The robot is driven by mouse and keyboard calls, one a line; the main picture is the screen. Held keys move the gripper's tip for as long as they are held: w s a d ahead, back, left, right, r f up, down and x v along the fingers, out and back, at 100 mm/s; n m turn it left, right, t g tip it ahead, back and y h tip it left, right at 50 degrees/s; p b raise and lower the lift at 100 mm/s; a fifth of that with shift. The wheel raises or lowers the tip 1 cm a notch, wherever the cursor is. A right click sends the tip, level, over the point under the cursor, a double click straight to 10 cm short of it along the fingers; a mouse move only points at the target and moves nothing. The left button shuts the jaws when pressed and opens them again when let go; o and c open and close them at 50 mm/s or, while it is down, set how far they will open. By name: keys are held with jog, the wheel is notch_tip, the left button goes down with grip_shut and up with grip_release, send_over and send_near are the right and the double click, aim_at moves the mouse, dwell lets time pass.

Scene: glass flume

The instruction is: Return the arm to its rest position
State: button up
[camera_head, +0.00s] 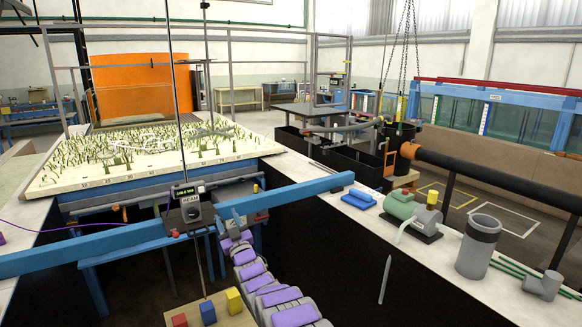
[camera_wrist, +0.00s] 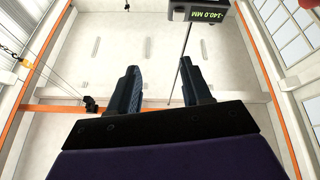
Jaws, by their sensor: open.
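My arm, with purple and grey segments, rises from the bottom middle of the head view. My gripper (camera_head: 232,218) is at its far end, beside the blue beam (camera_head: 300,197) and just right of the dark instrument box (camera_head: 191,211) marked BEAM. I cannot tell whether it touches the beam. In the wrist view my gripper (camera_wrist: 161,88) has its two dark fingers apart, with nothing between them. The wrist points up toward the pale ceiling. The instrument box (camera_wrist: 198,12) shows there with a green reading, and its thin rod (camera_wrist: 181,62) passes near the right finger.
A wooden board (camera_head: 236,319) below the beam bears red, blue and yellow blocks. On the right ledge stand a green pump (camera_head: 402,206), a grey cylinder (camera_head: 479,246) and pipe fittings (camera_head: 543,285). A planted model bed (camera_head: 150,150) lies behind the beam.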

jog(key=s+d+r+m+g+h, duration=0.1)
jog(key=d+m+g+h, duration=0.15)
jog(key=d, duration=0.45)
jog(key=s+d+r+m+g+h, duration=0.1)
jog(key=d+g+h, duration=0.1)
jog(key=d+h, duration=0.35)
jog(key=s+d+f+m+g+h, duration=0.1)
jog(key=s+d+m+g+h, duration=0.3)
jog(key=s+d, duration=1.05)
jog(key=s+d+f+g, duration=0.1)
jog(key=s+g, duration=0.3)
jog(key=s, duration=1.3)
jog(key=s+d+f+m+g, duration=0.1)
jog(key=s+d+g, duration=0.3)
jog(key=s, duration=1.2)
jog(key=s+d+f+g, duration=0.3)
jog(key=s+g, duration=0.2)
jog(key=s, duration=1.2)
jog(key=shift+s+f, duration=0.15)
jog(key=shift+s, duration=0.2)
